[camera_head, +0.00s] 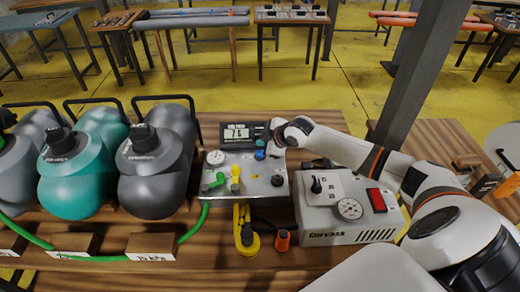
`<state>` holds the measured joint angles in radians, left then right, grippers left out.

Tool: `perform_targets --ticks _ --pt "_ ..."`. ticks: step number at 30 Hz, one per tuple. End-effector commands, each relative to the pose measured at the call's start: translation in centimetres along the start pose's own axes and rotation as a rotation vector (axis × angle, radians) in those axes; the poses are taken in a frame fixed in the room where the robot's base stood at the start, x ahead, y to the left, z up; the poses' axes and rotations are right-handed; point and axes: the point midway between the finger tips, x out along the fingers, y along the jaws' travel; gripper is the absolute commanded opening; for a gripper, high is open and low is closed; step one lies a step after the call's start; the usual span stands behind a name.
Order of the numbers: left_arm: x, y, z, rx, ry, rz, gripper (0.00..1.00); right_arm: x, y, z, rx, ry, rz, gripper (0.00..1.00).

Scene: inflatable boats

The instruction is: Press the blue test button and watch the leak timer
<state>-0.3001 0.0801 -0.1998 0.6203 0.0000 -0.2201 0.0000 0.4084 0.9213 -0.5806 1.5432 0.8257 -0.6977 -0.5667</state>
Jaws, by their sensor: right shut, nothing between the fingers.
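A test panel (243,187) with a metal top stands on the wooden bench. A timer (238,132) with a lit display stands at its back; I cannot read its digits surely. The blue test button (260,155) is at the panel's upper right. My right gripper (271,147) is shut and empty, with its tips just beside and above the blue button. I cannot tell if they touch it. The panel also has a gauge (215,158), a green valve handle (213,182) and a yellow one (235,178). My left gripper is not in view.
A white pump box (340,222) with a gauge and red switch stands right of the panel, under my right arm. Grey and teal tanks (80,175) fill the left. A green hose (110,258) runs along the front. A yellow tool (245,238) lies before the panel.

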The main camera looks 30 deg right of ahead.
Motion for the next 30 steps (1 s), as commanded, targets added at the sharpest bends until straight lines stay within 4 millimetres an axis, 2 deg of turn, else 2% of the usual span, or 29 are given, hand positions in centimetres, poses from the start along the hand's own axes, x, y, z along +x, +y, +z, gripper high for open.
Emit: perform_targets --ticks 1,9,30 --pt "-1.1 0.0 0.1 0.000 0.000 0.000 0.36 -0.8 -0.6 0.6 0.000 0.000 0.000 0.00" --pt "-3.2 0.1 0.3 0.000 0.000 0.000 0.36 -2.3 -1.6 1.7 0.000 0.000 0.000 0.00" --pt "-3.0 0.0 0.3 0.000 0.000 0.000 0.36 -2.1 -1.6 1.6 0.000 0.000 0.000 0.00"
